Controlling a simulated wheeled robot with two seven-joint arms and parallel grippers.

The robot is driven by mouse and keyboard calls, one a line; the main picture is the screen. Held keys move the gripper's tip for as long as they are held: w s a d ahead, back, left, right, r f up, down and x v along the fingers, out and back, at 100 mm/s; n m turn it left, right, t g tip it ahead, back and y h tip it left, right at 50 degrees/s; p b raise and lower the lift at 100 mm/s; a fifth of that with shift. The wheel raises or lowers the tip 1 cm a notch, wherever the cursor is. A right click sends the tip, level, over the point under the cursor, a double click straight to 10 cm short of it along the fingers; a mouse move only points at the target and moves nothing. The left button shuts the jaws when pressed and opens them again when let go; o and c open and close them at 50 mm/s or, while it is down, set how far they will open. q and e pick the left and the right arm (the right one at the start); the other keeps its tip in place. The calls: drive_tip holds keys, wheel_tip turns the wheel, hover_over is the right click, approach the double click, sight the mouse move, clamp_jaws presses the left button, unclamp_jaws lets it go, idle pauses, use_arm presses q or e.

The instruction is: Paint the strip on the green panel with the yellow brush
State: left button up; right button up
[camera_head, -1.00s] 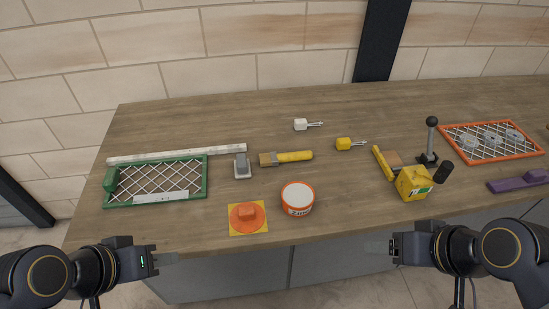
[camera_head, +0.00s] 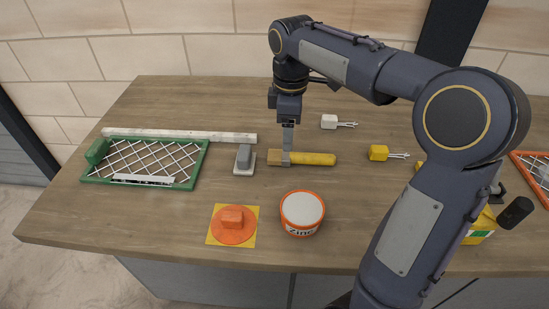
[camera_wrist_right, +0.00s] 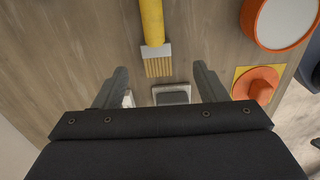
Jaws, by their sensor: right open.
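The yellow brush (camera_head: 315,159) lies on the wooden table with its tan bristles to the left; its handle and bristles also show in the wrist view (camera_wrist_right: 152,22). My right gripper (camera_head: 287,148) points down over the brush's ferrule and hides part of it. In the wrist view my right gripper (camera_wrist_right: 160,70) is open, with its fingers apart on either side of the bristle end. I cannot tell if they touch it. The green panel (camera_head: 187,182), a framed wire mesh, lies at the left with a pale strip (camera_head: 143,180) along its front edge. My left gripper is out of view.
An orange-rimmed Zinc tin (camera_head: 302,212) stands in front of the brush. A grey block on a pale plate (camera_head: 244,160) lies left of the bristles. An orange-topped yellow pad (camera_head: 232,225) is near the front edge. A long white bar (camera_head: 180,136) lies behind the panel.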

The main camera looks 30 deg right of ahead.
sight(284, 155)
drive_tip(key=shift+w+a+f, duration=0.1)
drive_tip(key=shift+w+f, duration=0.15)
drive_tip(key=shift+f, duration=0.15)
drive_tip(key=f+b, duration=0.1)
drive_tip(key=f, duration=0.6)
drive_tip(key=shift+w, duration=0.2)
drive_tip(key=c, duration=1.1)
drive_tip(key=shift+r, duration=0.1)
